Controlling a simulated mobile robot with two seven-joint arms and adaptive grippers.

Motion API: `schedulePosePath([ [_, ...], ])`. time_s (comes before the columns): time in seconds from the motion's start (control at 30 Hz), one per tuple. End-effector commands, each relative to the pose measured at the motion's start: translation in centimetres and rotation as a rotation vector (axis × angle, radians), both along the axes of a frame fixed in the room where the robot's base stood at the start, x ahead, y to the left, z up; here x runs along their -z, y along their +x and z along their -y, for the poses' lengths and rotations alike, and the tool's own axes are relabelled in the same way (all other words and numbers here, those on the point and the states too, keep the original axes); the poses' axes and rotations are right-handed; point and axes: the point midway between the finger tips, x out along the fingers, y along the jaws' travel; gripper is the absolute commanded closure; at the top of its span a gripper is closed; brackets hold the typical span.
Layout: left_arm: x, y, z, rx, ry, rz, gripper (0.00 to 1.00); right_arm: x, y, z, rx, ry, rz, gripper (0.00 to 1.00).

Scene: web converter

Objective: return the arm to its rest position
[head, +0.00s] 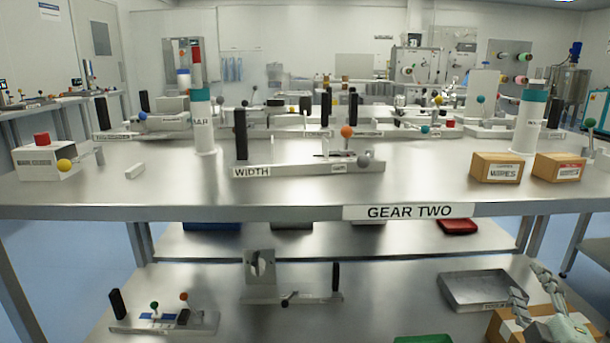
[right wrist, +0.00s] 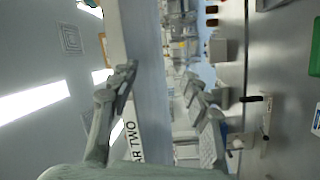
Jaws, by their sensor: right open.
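My right gripper (head: 530,284) is at the lower right of the head view, in front of the lower shelf and low beside the steel tray. Its two fingers are spread apart with nothing between them. In the right wrist view the open fingers (right wrist: 165,88) show on either side of a gap, with the table edge and its GEAR TWO label behind. The picture there is turned on its side. My left arm and gripper do not show in either view.
The steel table (head: 420,190) holds a WIDTH fixture (head: 300,170), two small cardboard boxes (head: 497,168) and a white box with a red button (head: 45,160). The lower shelf (head: 380,290) holds a steel tray (head: 490,290) and a green bin (head: 423,339). A cardboard box (head: 503,325) is partly behind my right gripper.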

Motion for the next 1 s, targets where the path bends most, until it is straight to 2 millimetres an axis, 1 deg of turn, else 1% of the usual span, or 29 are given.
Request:
schedulePosePath([
  [0.03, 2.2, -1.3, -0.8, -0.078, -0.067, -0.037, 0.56, 3.9, -0.8, 0.1, 0.043, 0.111, -0.073, 0.53],
  [0.07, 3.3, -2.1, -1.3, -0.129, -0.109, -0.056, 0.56, 6.2, -1.3, 0.0, 0.070, 0.175, -0.118, 0.53],
  [0.1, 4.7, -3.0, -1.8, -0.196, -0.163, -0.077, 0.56, 9.1, -2.2, -0.2, 0.105, 0.257, -0.177, 0.53],
  [0.17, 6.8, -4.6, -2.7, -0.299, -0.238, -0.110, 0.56, 13.4, -3.7, -0.9, 0.159, 0.373, -0.268, 0.53],
  [0.2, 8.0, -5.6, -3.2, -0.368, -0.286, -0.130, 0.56, 16.2, -4.9, -1.6, 0.195, 0.448, -0.331, 0.53],
  [0.27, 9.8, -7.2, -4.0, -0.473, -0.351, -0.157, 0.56, 20.1, -6.9, -2.9, 0.245, 0.550, -0.424, 0.53],
  [0.3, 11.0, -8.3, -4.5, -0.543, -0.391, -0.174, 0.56, 22.5, -8.4, -4.0, 0.278, 0.617, -0.489, 0.53],
  [0.37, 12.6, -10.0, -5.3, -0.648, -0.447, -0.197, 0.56, 25.9, -10.9, -5.8, 0.328, 0.705, -0.586, 0.53],
  [0.4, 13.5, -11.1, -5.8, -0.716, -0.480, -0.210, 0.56, 27.8, -12.4, -7.1, 0.358, 0.759, -0.647, 0.53],
  [0.47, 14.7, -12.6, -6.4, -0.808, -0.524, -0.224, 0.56, 30.2, -14.8, -9.0, 0.400, 0.828, -0.733, 0.53],
  [0.5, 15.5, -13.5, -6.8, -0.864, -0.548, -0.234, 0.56, 31.5, -16.2, -10.2, 0.424, 0.868, -0.785, 0.53],
  [0.6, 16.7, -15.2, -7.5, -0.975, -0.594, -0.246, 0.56, 33.7, -19.1, -12.7, 0.470, 0.939, -0.888, 0.53],
  [0.7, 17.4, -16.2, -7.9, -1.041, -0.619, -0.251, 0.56, 34.7, -20.8, -14.1, 0.499, 0.978, -0.950, 0.53],
  [0.8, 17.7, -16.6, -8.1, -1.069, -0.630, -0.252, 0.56, 35.1, -21.5, -14.7, 0.509, 0.993, -0.975, 0.53],
  [1.0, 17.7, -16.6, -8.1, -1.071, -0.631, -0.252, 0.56, 35.2, -21.6, -14.7, 0.510, 0.994, -0.977, 0.53],
])
